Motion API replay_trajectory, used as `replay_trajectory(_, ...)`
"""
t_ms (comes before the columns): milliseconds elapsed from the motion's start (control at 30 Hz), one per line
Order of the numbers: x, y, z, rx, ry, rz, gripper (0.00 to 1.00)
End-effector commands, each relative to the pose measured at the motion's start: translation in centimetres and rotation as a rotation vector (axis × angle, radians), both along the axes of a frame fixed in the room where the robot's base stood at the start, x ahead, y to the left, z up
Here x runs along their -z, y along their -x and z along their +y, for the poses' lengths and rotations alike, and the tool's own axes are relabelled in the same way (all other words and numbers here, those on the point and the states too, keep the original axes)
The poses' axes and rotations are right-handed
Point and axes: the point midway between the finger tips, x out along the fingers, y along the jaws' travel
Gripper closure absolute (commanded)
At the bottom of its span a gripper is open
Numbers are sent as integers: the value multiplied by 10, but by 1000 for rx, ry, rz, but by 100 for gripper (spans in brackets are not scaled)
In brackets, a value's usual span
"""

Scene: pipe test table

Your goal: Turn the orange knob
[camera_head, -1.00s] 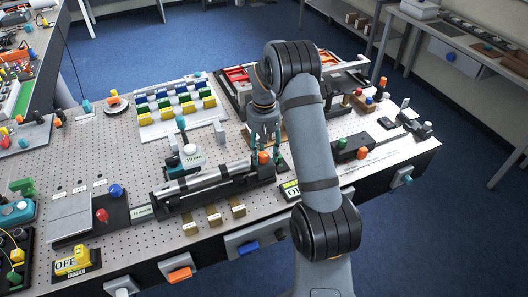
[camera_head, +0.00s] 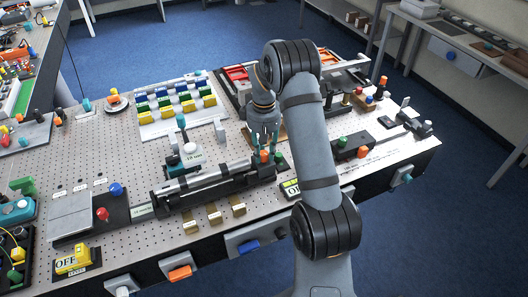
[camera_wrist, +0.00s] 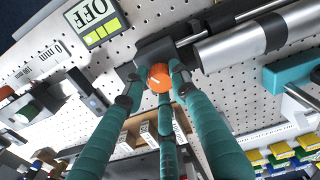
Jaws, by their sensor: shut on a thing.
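The orange knob (camera_head: 264,157) is at the right end of a black fixture with a silver cylinder (camera_head: 205,182) along it. In the wrist view the round knob (camera_wrist: 159,77) shows a pale line on its face. My gripper (camera_head: 265,152) has teal fingers and points down over the fixture. It is shut on the orange knob, with fingers around its sides in the wrist view (camera_wrist: 160,84). The fingers hide part of the knob's side.
A teal-handled device (camera_head: 188,155) stands behind the cylinder. Another orange knob (camera_head: 362,152) is farther right.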

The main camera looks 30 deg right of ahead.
Motion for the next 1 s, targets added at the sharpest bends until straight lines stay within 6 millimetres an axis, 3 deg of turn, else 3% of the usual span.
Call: replay_trajectory(1000, 2, 3, 0, 44, -3, 10, 100)
